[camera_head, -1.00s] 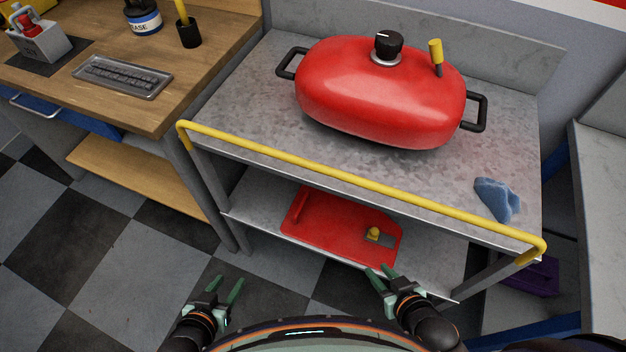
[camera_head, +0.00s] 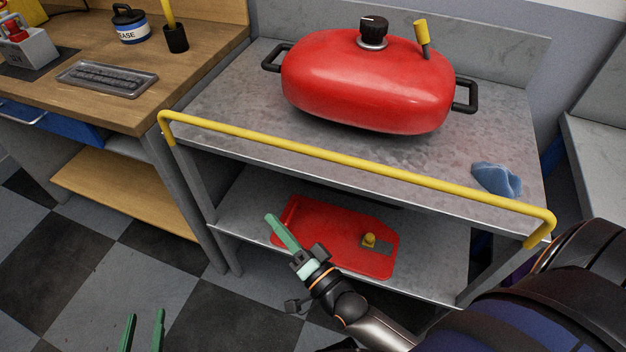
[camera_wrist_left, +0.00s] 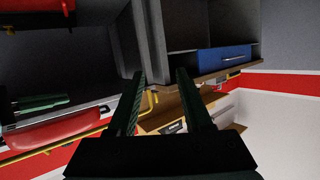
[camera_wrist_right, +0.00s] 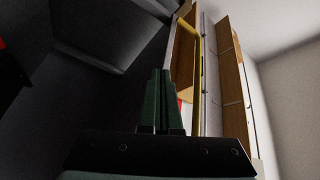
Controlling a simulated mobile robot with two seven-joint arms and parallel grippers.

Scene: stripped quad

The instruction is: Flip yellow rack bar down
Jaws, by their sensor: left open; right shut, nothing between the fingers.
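The yellow rack bar (camera_head: 345,158) runs along the front edge of the grey metal table in the head view. Its bent ends show at the left and right front corners, and it stands at about tabletop height. It also appears in the right wrist view (camera_wrist_right: 192,50). My right gripper (camera_head: 270,218) is shut and empty, in front of the lower shelf and below the bar, apart from it. My left gripper (camera_head: 144,318) is open and empty at the bottom of the head view, over the floor, well away from the bar.
A red tray-like piece (camera_head: 335,245) lies on the lower shelf. A wooden workbench (camera_head: 140,110) stands at left. The checkered floor in front is open.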

